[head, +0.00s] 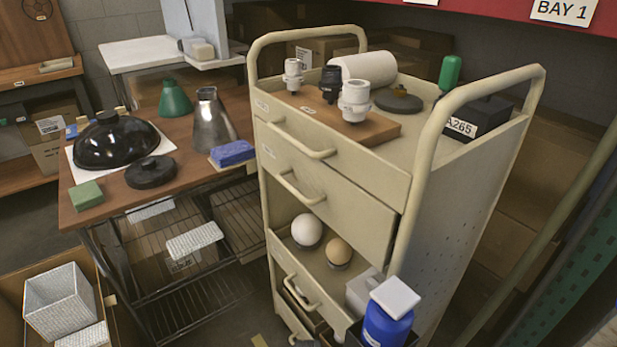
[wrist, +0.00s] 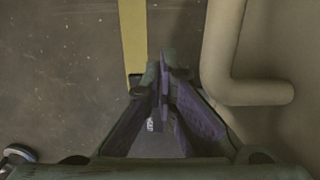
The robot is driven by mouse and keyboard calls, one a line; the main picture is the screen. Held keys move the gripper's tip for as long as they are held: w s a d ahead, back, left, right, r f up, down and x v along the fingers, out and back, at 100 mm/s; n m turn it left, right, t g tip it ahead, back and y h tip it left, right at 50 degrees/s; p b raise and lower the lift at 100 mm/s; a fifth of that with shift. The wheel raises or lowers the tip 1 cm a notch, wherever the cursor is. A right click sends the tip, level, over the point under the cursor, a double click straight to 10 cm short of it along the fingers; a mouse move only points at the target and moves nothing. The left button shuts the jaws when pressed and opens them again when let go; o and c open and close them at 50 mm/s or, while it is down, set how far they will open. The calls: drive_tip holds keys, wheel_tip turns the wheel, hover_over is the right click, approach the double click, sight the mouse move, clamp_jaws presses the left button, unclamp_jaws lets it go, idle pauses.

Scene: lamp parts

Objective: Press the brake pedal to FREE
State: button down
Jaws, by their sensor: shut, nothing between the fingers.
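The cream drawer cart (head: 335,205) stands in the middle of the head view. I cannot make out its brake pedal for certain in either view. My gripper (wrist: 163,72) points down over the floor in the wrist view, its purple-lined fingers shut with nothing held. A cream bent tube (wrist: 226,60) and a cream panel of the cart are just right of the fingers. A grey patch with a small white mark (wrist: 150,124) shows between the finger links; I cannot tell what it is. My gripper is not clearly seen in the head view.
A yellow floor stripe (wrist: 134,40) runs left of the fingers, with bare floor beyond. Lamp parts stand on the cart's wooden board (head: 378,131). A brown table (head: 110,199) stands to the left, and an open carton (head: 12,330) lies at lower left.

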drive_tip(key=s, duration=0.1)
drive_tip(key=s+f+p, duration=0.1)
drive_tip(key=s, duration=0.1)
drive_tip(key=shift+f+g, duration=0.2)
drive_tip(key=shift+g, duration=0.1)
drive_tip(key=r+p, duration=0.4)
drive_tip(key=shift+w+r, duration=0.1)
drive_tip(key=shift+w, duration=0.15)
